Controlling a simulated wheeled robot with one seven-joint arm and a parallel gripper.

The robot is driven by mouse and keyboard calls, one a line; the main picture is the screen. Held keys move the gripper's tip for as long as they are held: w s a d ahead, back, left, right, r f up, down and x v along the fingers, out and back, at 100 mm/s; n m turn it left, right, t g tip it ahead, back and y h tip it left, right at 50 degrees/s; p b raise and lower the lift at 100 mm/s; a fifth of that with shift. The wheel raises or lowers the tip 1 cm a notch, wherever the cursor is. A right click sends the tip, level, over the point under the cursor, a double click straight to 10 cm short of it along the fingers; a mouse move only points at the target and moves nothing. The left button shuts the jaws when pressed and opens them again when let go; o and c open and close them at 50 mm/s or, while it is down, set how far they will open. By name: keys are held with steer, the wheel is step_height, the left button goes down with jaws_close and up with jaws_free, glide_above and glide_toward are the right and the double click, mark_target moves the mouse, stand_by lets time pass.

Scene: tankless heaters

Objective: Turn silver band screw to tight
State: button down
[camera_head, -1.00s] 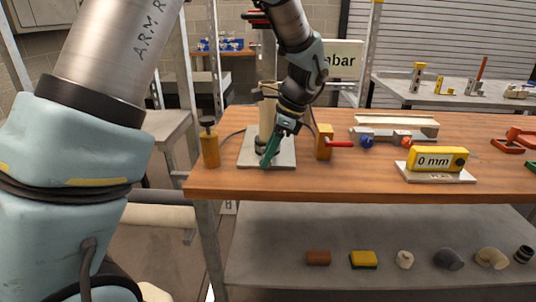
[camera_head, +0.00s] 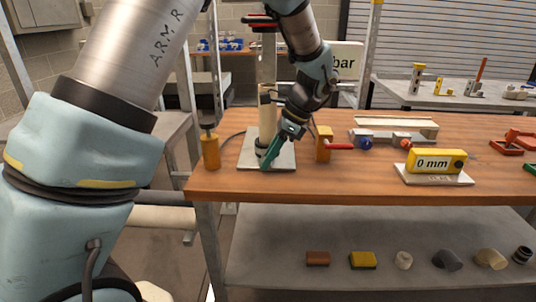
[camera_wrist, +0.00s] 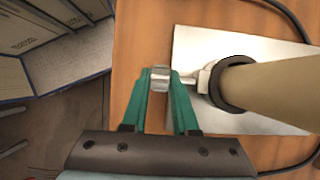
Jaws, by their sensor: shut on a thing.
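My gripper (camera_wrist: 162,78) has green fingers and is shut on the silver band screw (camera_wrist: 160,82), whose rounded head sits between the fingertips in the wrist view. The screw's silver shank runs right to a dark band (camera_wrist: 212,88) around a beige upright pipe (camera_wrist: 280,85). In the head view my gripper (camera_head: 268,156) reaches down to the foot of the pipe (camera_head: 265,112), on a pale base plate (camera_head: 284,160) near the front of the wooden bench. The screw is too small to make out there. I cannot tell how tight it is.
An orange valve block (camera_head: 324,145) with a red lever stands close right of my gripper, and another orange block (camera_head: 210,152) stands left. A yellow "0 mm" gauge (camera_head: 436,161) is farther right. A dark cable (camera_wrist: 300,22) curves around the plate. Fittings lie on the lower shelf (camera_head: 330,225).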

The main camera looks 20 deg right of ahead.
steer(key=y+p, duration=0.1)
steer(key=t+y+p, duration=0.1)
steer(key=y+p, duration=0.1)
steer(key=shift+s+d+f+t+y, duration=0.1)
steer(key=shift+s+d+t+y, duration=0.1)
steer(key=shift+d+t+y, duration=0.15)
steer(key=shift+d+f+t+y+p, duration=0.2)
steer(key=shift+t+y+p, duration=0.15)
steer(key=shift+y, duration=0.5)
steer(key=shift+d+f+t+y+p, duration=0.1)
steer(key=shift+f+t+y+p, duration=0.25)
steer(key=shift+y, duration=0.45)
steer(key=shift+s+r, duration=0.1)
steer(key=c, duration=0.7)
jaws_free()
step_height(320, 180, up, 10)
steer(key=shift+r+b, duration=0.1)
steer(key=shift+b, duration=1.1)
